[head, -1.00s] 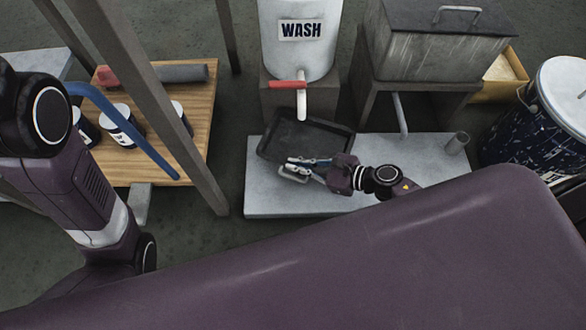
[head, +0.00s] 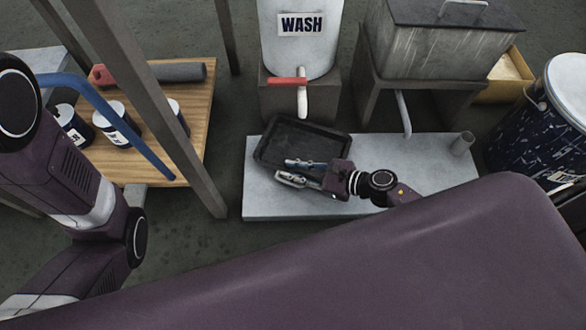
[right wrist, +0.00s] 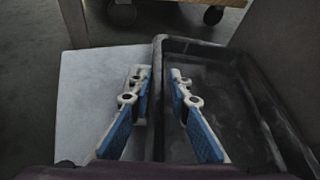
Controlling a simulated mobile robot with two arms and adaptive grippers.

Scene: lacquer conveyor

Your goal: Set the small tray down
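The small black tray (head: 308,137) lies on the pale grey slab (head: 280,205), in front of the WASH tank's tap. It looks empty in the head view and in the right wrist view (right wrist: 225,85). My right gripper (head: 283,168) is at the tray's near side. In the right wrist view its blue-padded fingers (right wrist: 157,72) stand apart, with the tray's side wall running between them and a gap showing. My left arm comes in at the left, but its gripper is outside the view.
The WASH tank (head: 302,55) with a red-handled tap (head: 301,96) stands behind the tray. A metal tank (head: 440,50) is at back right and a stained drum (head: 535,120) at far right. A wooden table (head: 190,125) with cans and a roller is left, behind a grey post (head: 150,110).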

